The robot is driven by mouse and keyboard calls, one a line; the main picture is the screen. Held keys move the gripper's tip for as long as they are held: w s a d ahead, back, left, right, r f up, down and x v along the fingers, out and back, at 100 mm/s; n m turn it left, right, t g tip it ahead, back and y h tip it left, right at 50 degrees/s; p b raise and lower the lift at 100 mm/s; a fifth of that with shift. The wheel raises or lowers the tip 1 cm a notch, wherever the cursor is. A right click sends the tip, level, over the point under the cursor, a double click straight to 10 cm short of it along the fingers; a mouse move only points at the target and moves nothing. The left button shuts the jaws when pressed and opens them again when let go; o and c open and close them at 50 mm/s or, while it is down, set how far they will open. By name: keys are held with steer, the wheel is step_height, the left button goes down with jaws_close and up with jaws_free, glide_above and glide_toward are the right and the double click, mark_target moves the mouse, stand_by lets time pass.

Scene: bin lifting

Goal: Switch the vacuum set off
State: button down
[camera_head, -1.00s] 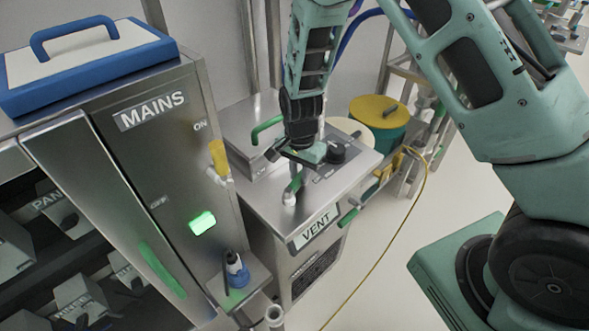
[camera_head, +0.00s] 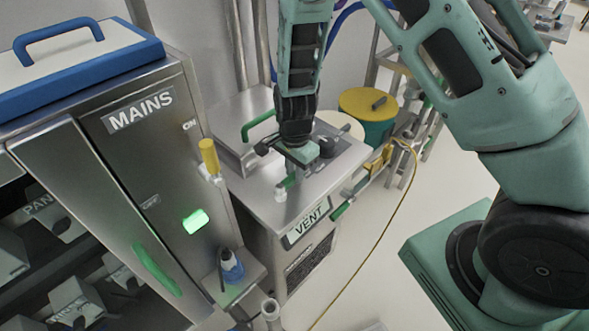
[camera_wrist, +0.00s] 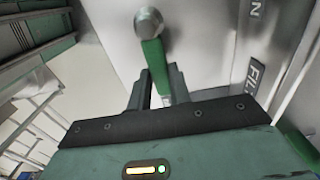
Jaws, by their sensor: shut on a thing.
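A steel box labelled VENT (camera_head: 307,222) stands in the middle of the head view. A short green lever (camera_head: 287,183) on a silver pivot shows near its front left top edge. My gripper (camera_head: 292,172) is at this lever, low over the box top. In the wrist view the green lever (camera_wrist: 154,58) hangs from a round silver knob and runs down between the two dark fingers of my gripper (camera_wrist: 158,84), which is shut on it. Lettering beginning FIL (camera_wrist: 254,76) shows on the panel to the right. No label naming a vacuum set is readable.
The MAINS cabinet (camera_head: 140,140) with a yellow-handled lever (camera_head: 208,158) and a lit green lamp (camera_head: 195,221) stands at left. A yellow-lidded drum (camera_head: 367,104) stands behind. Open floor lies right, crossed by a yellow cable (camera_head: 385,235).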

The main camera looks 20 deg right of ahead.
steer(key=c, duration=1.3)
jaws_free()
step_height(320, 180, up, 18)
steer(key=shift+f+b, duration=0.25)
steer(key=shift+b, duration=0.25)
